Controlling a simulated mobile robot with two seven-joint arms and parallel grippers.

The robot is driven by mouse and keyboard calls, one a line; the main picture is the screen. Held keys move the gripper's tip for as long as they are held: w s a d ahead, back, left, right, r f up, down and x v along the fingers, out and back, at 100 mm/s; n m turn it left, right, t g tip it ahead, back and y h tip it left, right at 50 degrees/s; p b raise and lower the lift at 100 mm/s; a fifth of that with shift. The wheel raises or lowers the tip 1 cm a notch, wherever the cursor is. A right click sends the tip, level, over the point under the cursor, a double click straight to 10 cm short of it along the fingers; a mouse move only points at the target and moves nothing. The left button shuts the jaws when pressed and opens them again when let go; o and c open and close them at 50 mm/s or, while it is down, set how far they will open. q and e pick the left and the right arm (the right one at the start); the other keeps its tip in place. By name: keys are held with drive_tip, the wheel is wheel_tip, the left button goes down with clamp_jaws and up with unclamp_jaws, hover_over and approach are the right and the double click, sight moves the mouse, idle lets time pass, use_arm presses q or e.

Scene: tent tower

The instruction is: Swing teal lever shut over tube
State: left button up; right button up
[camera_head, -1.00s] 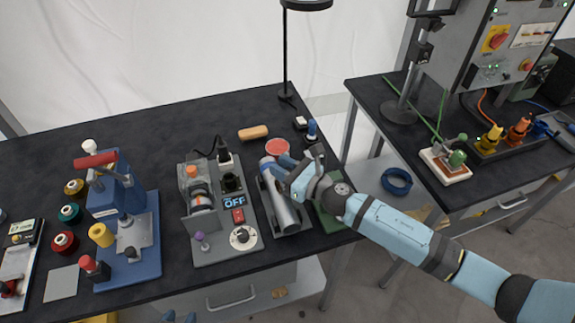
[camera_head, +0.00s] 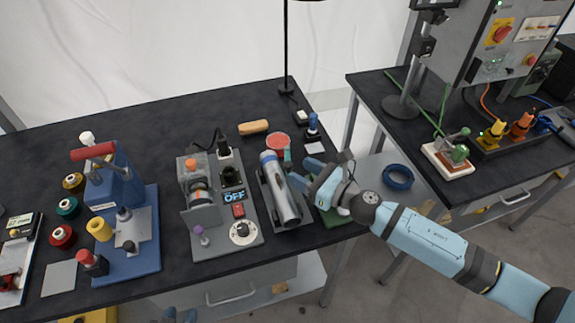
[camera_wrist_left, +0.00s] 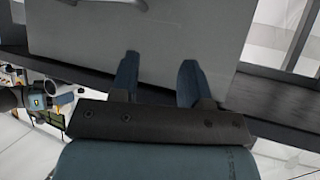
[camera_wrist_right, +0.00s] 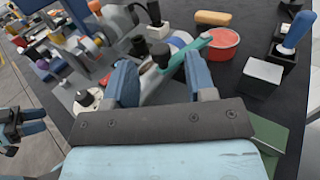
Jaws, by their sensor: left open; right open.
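The silver tube (camera_head: 281,192) with a blue band lies in a grey cradle (camera_head: 294,226) near the table's right end. The teal lever (camera_head: 287,156) shows beside the tube's far end and points away toward the red dish. In the right wrist view the teal lever (camera_wrist_right: 188,52) runs from between my fingers toward the dish, clear of the tube's top. My right gripper (camera_head: 310,172) is open just right of the tube; its fingers (camera_wrist_right: 160,77) straddle the lever's near end, contact unclear. My left gripper (camera_wrist_left: 158,66) is open and empty, low at the table's front.
A red dish (camera_head: 277,141) sits behind the tube.

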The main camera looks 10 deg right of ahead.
drive_tip(key=b+v, duration=0.1)
drive_tip(key=v, duration=0.5)
drive_tip(key=shift+s+d+f, duration=0.1)
drive_tip(key=shift+s+d, duration=0.05)
drive_tip(key=shift+s+d+b, duration=0.3)
drive_tip(key=shift+s, duration=0.05)
